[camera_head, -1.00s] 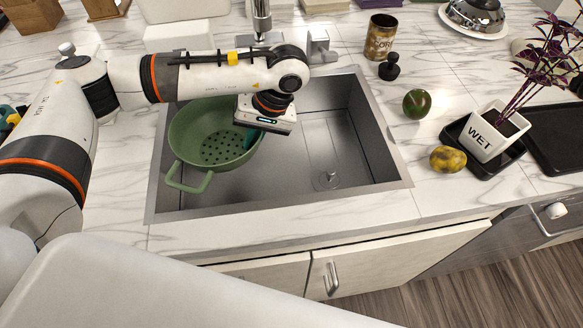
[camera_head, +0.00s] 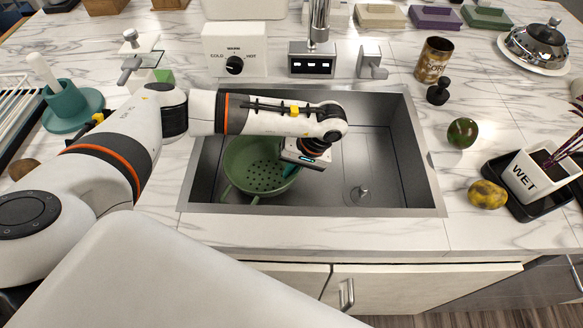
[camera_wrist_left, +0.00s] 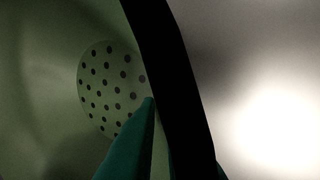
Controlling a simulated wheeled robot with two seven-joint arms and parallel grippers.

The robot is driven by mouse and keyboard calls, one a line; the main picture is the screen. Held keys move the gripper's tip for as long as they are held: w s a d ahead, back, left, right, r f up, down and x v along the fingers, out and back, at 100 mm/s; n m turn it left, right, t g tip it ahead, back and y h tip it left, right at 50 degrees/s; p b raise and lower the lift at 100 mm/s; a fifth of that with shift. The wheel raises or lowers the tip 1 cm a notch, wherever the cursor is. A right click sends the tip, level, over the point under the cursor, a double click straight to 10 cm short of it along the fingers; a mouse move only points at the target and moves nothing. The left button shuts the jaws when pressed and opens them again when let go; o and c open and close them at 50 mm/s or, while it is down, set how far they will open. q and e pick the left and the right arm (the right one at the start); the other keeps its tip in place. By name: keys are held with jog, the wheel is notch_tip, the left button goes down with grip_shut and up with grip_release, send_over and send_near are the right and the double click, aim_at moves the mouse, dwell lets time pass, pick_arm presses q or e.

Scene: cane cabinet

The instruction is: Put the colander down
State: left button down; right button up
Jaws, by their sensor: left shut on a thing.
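The green colander (camera_head: 254,168) is inside the left part of the steel sink (camera_head: 378,160), with its perforated bottom facing up toward me and one handle toward the front wall. My left gripper (camera_head: 290,172) is shut on the colander's right rim. In the left wrist view, the colander (camera_wrist_left: 60,70) fills the left side, and the gripper's teal finger (camera_wrist_left: 130,145) lies against its inner wall beside the dark rim. Whether the colander's underside touches the sink floor is hidden. My right gripper is not in view.
The faucet (camera_head: 318,30) stands behind the sink.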

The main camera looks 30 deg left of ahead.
pick_arm(q)
jog(key=shift+f, duration=0.2)
jog(key=c, duration=1.6)
grip_release()
jog(key=shift+r, duration=0.1)
jog(key=shift+o, duration=0.2)
jog(key=shift+r, duration=0.1)
jog(key=shift+d+r, duration=0.15)
jog(key=shift+r, duration=0.05)
jog(key=b+v, duration=0.2)
jog(key=v, duration=0.9)
jog(key=shift+r, duration=0.35)
